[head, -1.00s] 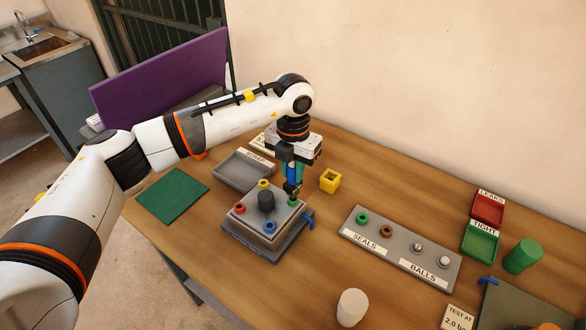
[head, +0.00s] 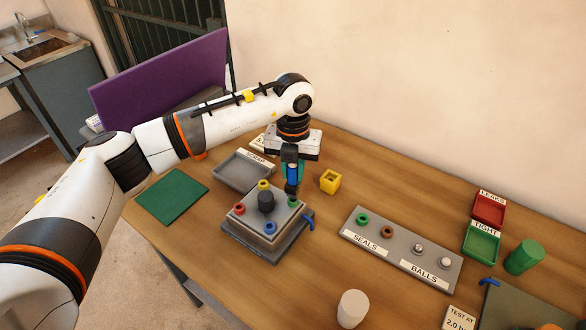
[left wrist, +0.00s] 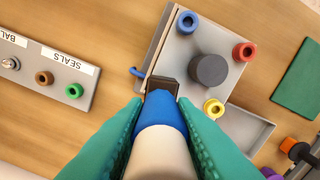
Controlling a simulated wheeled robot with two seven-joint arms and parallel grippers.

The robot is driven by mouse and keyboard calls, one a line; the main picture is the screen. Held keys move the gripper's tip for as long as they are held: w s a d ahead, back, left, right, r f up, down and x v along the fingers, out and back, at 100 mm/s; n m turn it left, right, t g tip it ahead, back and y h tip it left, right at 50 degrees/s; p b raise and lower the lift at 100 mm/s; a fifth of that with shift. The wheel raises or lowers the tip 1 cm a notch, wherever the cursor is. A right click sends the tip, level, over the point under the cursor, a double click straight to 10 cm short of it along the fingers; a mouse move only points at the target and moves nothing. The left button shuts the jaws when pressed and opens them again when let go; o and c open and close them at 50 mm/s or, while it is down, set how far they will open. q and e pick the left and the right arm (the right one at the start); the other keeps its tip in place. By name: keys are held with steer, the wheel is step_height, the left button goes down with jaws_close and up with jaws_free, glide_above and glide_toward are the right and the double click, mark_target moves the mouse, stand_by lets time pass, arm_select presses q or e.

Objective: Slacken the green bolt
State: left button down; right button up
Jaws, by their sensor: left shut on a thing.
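The green bolt (head: 292,202) is at the right corner of the grey block (head: 249,226), with red, yellow and blue bolts at the other corners. My left gripper (head: 291,170) is over that corner, its teal fingers shut on a blue tool (head: 293,173) with a black end. The tool is roughly upright, its black end right at the green bolt. In the left wrist view the blue tool (left wrist: 161,112) and its black socket (left wrist: 163,85) hide the green bolt, so I cannot tell how far the socket is seated. My right gripper is out of view.
A dark knob (head: 266,201) stands mid-block, and a blue lever (head: 309,222) juts from its right side. A yellow cube (head: 330,181) is close on the right. The scrap tray (head: 243,170) lies behind, and the seals and balls rack (head: 402,247) to the right.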

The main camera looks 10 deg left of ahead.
arm_select(q)
steer(key=shift+r, duration=0.1)
steer(key=shift+n, duration=0.9)
steer(key=shift+n, duration=0.9)
steer(key=shift+n, duration=0.9)
steer(key=shift+n, duration=0.4)
steer(key=c, duration=1.1)
jaws_free()
